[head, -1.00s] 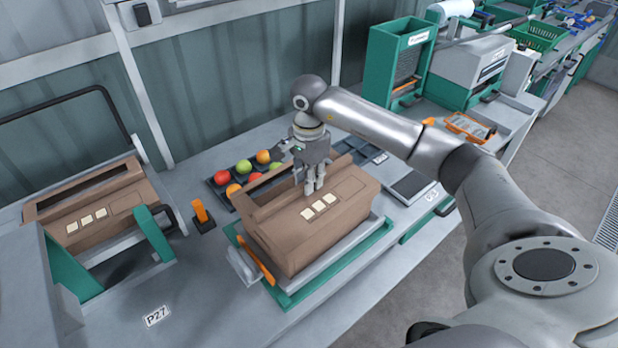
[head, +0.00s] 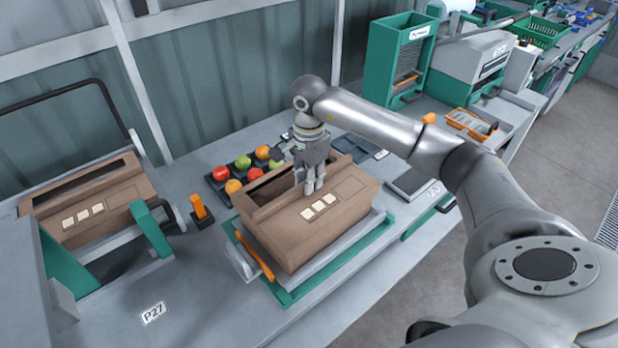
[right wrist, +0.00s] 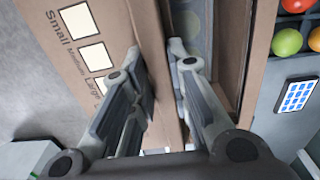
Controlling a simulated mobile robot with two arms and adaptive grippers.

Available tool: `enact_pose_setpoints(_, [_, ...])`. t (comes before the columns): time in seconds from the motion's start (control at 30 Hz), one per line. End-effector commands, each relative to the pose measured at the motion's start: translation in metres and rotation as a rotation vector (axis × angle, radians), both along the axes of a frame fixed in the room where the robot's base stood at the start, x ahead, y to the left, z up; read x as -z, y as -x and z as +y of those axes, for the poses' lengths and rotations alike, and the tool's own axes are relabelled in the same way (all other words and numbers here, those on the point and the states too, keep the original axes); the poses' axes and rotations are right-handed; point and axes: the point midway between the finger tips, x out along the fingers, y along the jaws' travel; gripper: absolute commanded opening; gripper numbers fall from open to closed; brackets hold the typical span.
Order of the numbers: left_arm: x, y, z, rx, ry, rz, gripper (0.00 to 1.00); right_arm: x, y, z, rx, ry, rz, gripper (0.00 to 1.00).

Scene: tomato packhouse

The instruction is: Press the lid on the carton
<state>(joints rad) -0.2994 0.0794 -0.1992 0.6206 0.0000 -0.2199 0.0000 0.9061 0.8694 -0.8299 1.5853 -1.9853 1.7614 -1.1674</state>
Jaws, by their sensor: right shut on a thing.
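A brown carton (head: 335,215) with pale label squares stands on the green-edged stand on the bench. A dark opening shows along its back left. I cannot make out a separate lid. My right gripper (head: 315,185) points down at the carton's top, between the label panel and the opening. In the right wrist view the fingers of my right gripper (right wrist: 165,100) stand on either side of a brown edge of the carton (right wrist: 120,35), shut on it. My left gripper is not in view.
A second brown carton (head: 125,205) stands at the left in a green holder. A dark tray (head: 209,188) with several red, green and orange tomatoes lies behind the held carton. An orange-topped post (head: 198,207) stands between the cartons.

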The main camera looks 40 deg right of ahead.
Motion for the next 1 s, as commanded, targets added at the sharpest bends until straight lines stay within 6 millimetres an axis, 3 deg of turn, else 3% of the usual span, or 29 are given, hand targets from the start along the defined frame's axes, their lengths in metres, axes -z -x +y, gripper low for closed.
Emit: enact_pose_setpoints(1.0, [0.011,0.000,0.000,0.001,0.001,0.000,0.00,0.012,0.000,0.000,0.000,0.000,0.000,0.00])
